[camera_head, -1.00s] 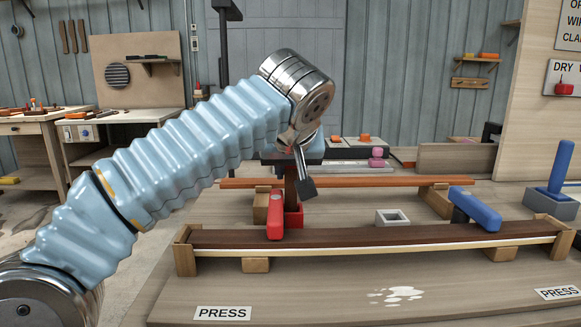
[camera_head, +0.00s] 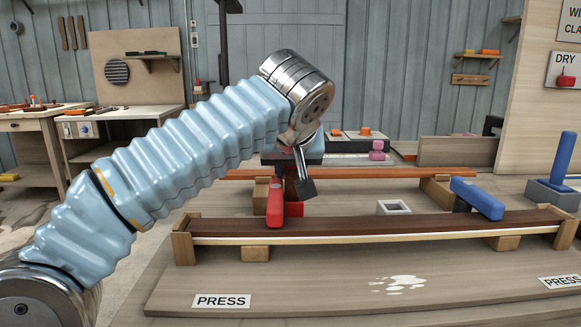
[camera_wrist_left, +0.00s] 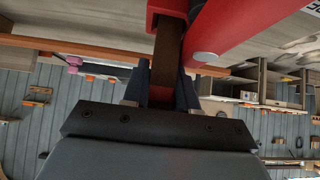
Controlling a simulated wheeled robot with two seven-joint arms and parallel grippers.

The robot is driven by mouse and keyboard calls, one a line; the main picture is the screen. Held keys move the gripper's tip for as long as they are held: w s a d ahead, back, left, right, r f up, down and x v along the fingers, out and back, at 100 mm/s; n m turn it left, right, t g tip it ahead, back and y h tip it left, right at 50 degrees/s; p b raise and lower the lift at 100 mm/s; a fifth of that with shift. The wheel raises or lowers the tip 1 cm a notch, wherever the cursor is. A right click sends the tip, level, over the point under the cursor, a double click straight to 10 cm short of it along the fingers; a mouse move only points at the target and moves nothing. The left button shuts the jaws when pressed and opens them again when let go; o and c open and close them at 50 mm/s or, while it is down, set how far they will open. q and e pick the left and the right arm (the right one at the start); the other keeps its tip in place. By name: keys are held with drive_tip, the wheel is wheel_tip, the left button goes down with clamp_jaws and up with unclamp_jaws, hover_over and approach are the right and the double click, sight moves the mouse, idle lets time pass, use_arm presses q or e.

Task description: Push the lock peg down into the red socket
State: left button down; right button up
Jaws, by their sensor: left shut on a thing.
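The brown lock peg (camera_head: 291,188) stands upright between my left gripper and the red socket (camera_head: 294,208). My left gripper (camera_head: 303,180) points down over the socket and is shut on the peg. In the left wrist view, the peg (camera_wrist_left: 168,60) is held between the dark fingers (camera_wrist_left: 164,88). Its far end reaches the red socket (camera_wrist_left: 166,6) at the top edge. How deep the peg sits is hidden. My right gripper is not in view.
A red handle (camera_head: 275,203) stands close beside the socket. A white square ring (camera_head: 393,207) and an orange strip (camera_head: 370,172) lie behind.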

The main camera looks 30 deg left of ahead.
use_arm(q)
drive_tip(key=shift+r+p, duration=1.85)
drive_tip(key=shift+r, duration=0.05)
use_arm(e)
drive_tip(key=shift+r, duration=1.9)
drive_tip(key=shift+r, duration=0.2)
use_arm(q)
drive_tip(key=shift+f+b, duration=1.5)
drive_tip(key=shift+f, duration=0.5)
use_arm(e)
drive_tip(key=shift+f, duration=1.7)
use_arm(q)
drive_tip(key=c, duration=0.8)
unclamp_jaws()
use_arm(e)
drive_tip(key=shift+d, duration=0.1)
use_arm(q)
drive_tip(key=p+v, duration=0.3)
drive_tip(key=v, duration=1.1)
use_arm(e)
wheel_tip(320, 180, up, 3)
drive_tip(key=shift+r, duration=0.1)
